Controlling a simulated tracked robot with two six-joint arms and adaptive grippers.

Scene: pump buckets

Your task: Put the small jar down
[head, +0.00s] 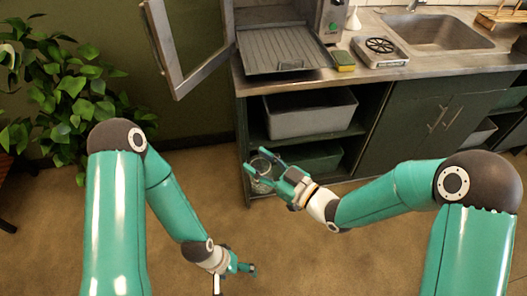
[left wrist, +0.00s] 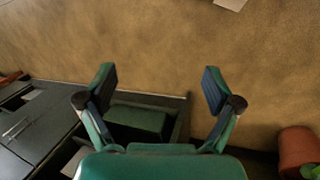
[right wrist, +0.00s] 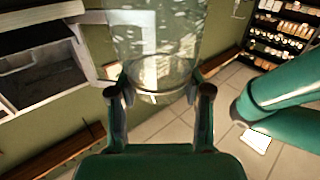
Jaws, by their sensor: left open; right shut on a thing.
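The small jar (head: 262,167) is clear glass and shows in the head view in front of the low cabinet's open shelves. My right gripper (head: 268,170) is shut on it and holds it in the air. In the right wrist view the glass jar (right wrist: 155,45) fills the top middle, between the fingers of my right gripper (right wrist: 160,92). My left gripper (head: 246,268) is low over the floor in the head view. In the left wrist view my left gripper (left wrist: 160,80) is open with nothing between its fingers.
The low cabinet holds a grey bin (head: 310,118) on its upper shelf and a green bin (head: 318,158) below. The counter carries an open oven (head: 280,60), a yellow sponge (head: 344,58), a small burner (head: 380,48) and a sink (head: 435,32). A leafy plant (head: 70,95) stands at left.

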